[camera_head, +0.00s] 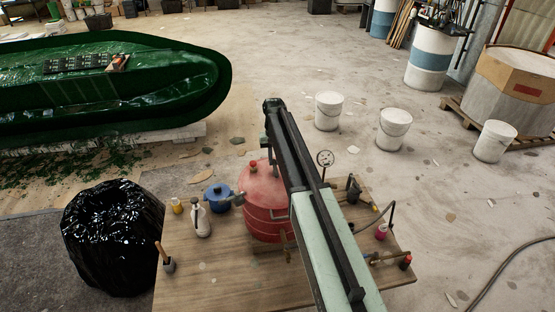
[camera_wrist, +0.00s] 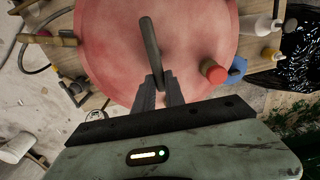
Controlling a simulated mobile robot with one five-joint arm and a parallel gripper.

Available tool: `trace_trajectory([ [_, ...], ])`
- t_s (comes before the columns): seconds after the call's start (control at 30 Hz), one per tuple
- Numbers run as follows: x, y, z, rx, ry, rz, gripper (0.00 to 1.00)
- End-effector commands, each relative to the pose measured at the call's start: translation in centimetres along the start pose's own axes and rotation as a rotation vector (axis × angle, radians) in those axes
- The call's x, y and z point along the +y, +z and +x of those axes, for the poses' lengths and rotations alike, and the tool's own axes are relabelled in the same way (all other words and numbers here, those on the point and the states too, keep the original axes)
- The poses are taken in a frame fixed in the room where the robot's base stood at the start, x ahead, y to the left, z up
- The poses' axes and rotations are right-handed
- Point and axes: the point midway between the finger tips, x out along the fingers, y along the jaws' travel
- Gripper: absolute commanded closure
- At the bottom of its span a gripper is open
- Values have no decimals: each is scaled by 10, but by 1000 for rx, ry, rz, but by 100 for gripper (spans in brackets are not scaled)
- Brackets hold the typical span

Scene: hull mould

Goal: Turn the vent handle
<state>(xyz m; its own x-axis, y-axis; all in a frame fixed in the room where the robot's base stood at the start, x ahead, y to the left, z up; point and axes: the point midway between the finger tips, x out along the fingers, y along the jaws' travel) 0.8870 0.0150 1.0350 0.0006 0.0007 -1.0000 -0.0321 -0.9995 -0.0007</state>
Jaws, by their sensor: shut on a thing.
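The red pot (camera_head: 262,215) stands on the wooden table, and its round lid (camera_wrist: 110,50) fills much of the wrist view. The vent handle (camera_wrist: 149,42) is a dark grey bar over the lid, slanting slightly in the wrist view. My gripper (camera_wrist: 160,85) is shut on the handle's near end, with one finger on each side. A red knob (camera_wrist: 213,71) sits on the lid to the right of the fingers; it also shows in the head view (camera_head: 253,163). In the head view my arm hides the handle and most of my gripper.
The wooden table (camera_head: 215,280) also holds a blue pot (camera_head: 217,197), a white bottle (camera_head: 201,220), a pink cup (camera_head: 381,231) and a pressure gauge (camera_head: 325,158) by the red pot. A black bag (camera_head: 115,240) stands left. White buckets (camera_head: 394,129) stand behind on open floor.

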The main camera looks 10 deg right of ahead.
Motion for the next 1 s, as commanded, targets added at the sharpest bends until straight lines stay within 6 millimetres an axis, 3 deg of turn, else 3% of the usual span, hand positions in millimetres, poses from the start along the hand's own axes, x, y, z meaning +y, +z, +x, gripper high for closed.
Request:
trace_trajectory([
  [0.03, -1, 3, 0, -8, -1, 0, 77],
  [0.1, -1, 2, 0, -7, -1, 0, 64],
  [0.47, 0, 1, -4, -3, 0, 1, 64],
  [0.9, 0, 1, -73, -4, 0, 1, 64],
  [1.0, 0, 1, -80, -5, 0, 1, 64],
])
